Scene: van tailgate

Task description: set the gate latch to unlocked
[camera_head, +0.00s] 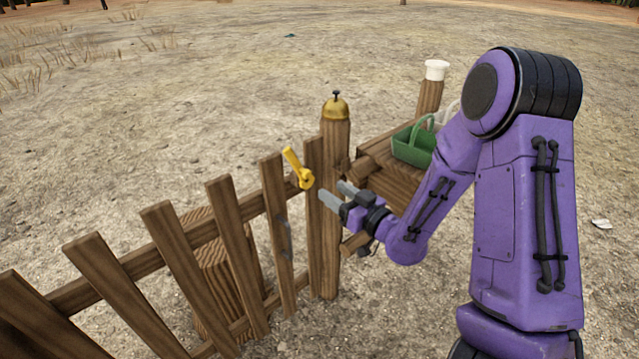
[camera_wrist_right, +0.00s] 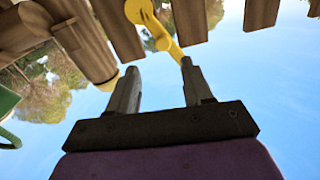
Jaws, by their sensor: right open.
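The yellow gate latch (camera_head: 298,168) is a lever on the wooden gate (camera_head: 226,215), close to the gate's post (camera_head: 335,150). Its handle points up and tilts to the left from its round pivot. My right gripper (camera_head: 332,193) is open, just right of the latch and near the post. In the right wrist view the latch (camera_wrist_right: 150,20) lies beyond the open fingers (camera_wrist_right: 160,84), its handle end close to the right fingertip. I cannot tell whether they touch. Nothing is between the fingers. My left gripper is not in view.
A brass bell (camera_head: 336,108) sits on the post top. Behind it, a wooden stand (camera_head: 380,165) holds a green basket (camera_head: 410,146). A white-capped post (camera_head: 433,85) stands farther back. A grey pull handle (camera_head: 285,238) is on the gate. The ground beyond is open.

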